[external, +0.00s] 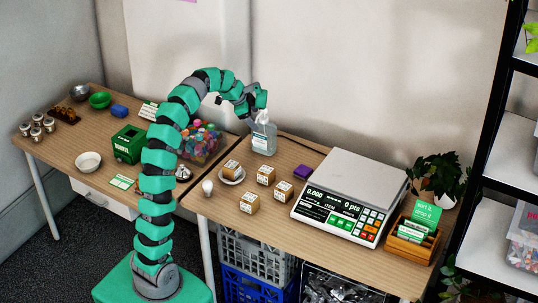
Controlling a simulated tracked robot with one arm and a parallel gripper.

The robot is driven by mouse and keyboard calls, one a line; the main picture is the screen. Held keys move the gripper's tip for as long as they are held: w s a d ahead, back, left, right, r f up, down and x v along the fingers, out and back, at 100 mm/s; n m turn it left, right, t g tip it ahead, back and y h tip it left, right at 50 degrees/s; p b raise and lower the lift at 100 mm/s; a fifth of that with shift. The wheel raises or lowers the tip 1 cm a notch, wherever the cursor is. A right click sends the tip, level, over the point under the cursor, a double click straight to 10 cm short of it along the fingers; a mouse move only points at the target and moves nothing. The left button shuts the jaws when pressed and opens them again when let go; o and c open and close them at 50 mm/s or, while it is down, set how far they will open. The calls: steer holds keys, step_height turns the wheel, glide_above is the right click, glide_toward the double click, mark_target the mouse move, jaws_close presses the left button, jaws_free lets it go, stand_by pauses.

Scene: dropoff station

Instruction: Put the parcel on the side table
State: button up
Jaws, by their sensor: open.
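Several small brown boxes with white labels stand on the right-hand table (330,248); any of them may be the parcel. One box (231,168) is on a white saucer, and others are a box (266,175), a box (285,190) and a box (249,204). A second wooden table (60,152) adjoins on the left; I cannot tell which table is the side table. My gripper (261,112) is open at the top of a clear pump bottle (263,140), above and behind the boxes. The picture does not show whether it touches the bottle.
A clear bin of colourful items (203,142) and a green donation box (128,144) stand left.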

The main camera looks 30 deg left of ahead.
mark_target(266, 169)
steer(key=d+f+m+g, duration=0.1)
steer(key=f+m, duration=0.1)
steer(key=f, duration=0.5)
steer(key=w+d+f+m+g, duration=0.1)
steer(key=f+m+g, duration=0.1)
steer(key=f, duration=0.6)
steer(key=f+m+g+h+b, duration=0.1)
steer(key=f+g, duration=0.1)
steer(key=f, duration=0.5)
steer(key=shift+w+d+f+m, duration=0.2)
steer(key=shift+w+d+m, duration=0.05)
steer(key=shift+d+m, duration=0.15)
steer(key=shift+w+b+x, duration=0.1)
steer(key=shift+b+x, duration=0.45)
steer(key=shift+x, duration=0.85)
steer(key=shift+w+b+x, duration=0.15)
steer(key=shift+b+x, duration=0.4)
steer(key=shift+x, duration=0.85)
steer(key=shift+d+r, duration=0.1)
steer(key=c, duration=1.4)
steer(key=shift+o, duration=0.4)
steer(key=shift+r, duration=0.15)
